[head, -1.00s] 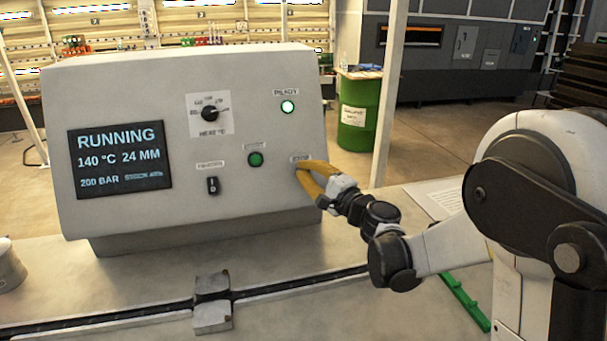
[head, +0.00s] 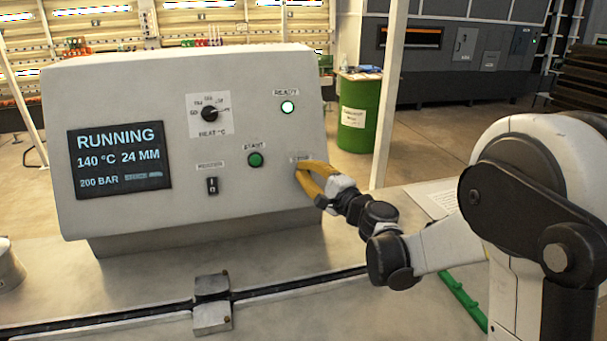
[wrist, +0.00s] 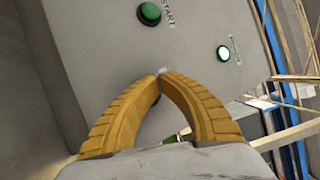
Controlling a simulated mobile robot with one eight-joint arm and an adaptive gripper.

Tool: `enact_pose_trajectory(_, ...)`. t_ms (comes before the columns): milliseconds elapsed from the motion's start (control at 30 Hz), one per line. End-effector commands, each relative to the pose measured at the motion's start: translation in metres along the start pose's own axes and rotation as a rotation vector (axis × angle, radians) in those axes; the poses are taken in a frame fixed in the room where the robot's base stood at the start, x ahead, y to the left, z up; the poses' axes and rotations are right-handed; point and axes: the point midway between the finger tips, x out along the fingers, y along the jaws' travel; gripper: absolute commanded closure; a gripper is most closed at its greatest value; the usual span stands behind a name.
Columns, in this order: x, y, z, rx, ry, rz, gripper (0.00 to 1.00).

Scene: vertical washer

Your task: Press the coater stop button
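The grey control panel (head: 130,100) has a display (head: 120,160) reading RUNNING, 140 °C, 24 MM and 200 BAR. A stop label (head: 300,159) is on its lower right face. The stop button itself is hidden behind my fingertips. My gripper (head: 299,169) has its yellow fingers at the panel face just below that label. In the wrist view my gripper (wrist: 162,75) has its fingertips together, with nothing seen between them. I cannot tell whether the tips touch the button or press it.
A green start button (head: 255,160) is left of my fingertips. A lit ready lamp (head: 288,107) is above them. A dial (head: 209,114) and a small black switch (head: 212,186) are further left. A green drum (head: 359,115) stands behind the panel.

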Motion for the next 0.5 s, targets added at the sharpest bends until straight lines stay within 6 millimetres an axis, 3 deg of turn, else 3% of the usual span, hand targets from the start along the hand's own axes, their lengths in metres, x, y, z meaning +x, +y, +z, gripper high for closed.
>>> enact_pose_trajectory(500, 0.0037, 0.0018, -0.0021, 0.000, 0.000, 0.000, 1.00)
